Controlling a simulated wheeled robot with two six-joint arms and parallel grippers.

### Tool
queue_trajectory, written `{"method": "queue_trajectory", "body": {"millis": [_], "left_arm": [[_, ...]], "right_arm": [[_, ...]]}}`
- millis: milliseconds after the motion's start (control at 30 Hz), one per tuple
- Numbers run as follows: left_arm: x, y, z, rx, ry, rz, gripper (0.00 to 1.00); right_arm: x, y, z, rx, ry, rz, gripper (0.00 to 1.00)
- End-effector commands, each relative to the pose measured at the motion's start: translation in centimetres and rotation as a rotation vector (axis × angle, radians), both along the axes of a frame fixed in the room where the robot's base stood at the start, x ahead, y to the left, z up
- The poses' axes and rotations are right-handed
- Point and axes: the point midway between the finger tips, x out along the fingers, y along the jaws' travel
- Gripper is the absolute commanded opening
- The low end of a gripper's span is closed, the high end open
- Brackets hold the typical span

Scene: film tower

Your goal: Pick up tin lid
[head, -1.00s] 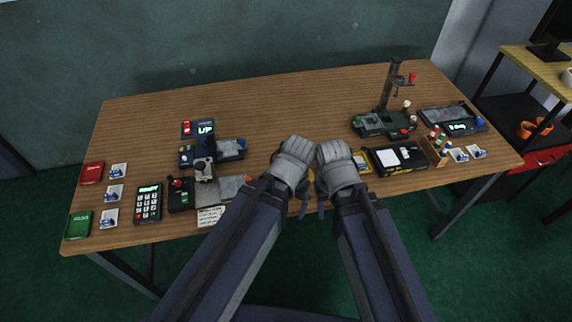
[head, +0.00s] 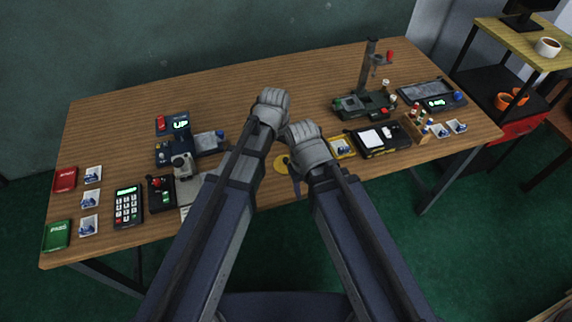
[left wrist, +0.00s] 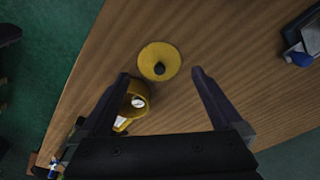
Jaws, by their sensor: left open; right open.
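The tin lid (left wrist: 160,62), a round yellow disc with a dark central knob, lies flat on the table in the left wrist view. In the head view the yellow disc (head: 281,163) shows partly between my arms. My left gripper (left wrist: 160,74) is open and empty, its fingertips on either side of the lid's near edge in the picture. In the head view my left gripper (head: 272,106) hides its own fingertips. A round yellow open container (left wrist: 136,97) sits beside the left finger. My right gripper (head: 304,150) is open, close to the disc, its fingers mostly hidden.
Left on the table (head: 260,70) are a keypad (head: 128,206), several photo cards, red and green booklets and a device reading UP (head: 175,125). Right are a stand (head: 366,100), a black case (head: 382,140) and a bottle rack (head: 416,129). The table's back middle is clear.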

Motion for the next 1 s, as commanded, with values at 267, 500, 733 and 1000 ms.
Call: {"method": "queue_trajectory", "body": {"millis": [267, 500, 733, 1000], "left_arm": [[1.4, -0.5, -0.3, -0.018, -0.019, -0.016, 1.00], [1.7, -0.7, -2.3, -0.018, -0.018, -0.015, 1.00], [1.8, -0.7, -2.6, -0.017, -0.017, -0.015, 1.00], [2.1, -1.0, -4.6, -0.017, -0.017, -0.015, 1.00]], "right_arm": [[0.0, 0.0, -0.4, 0.000, 0.000, 0.000, 0.53], [0.0, 0.0, -2.4, 0.000, 0.000, 0.000, 0.53], [0.0, 0.0, -2.7, 0.000, 0.000, 0.000, 0.53], [0.0, 0.0, -4.7, 0.000, 0.000, 0.000, 0.53]]}}
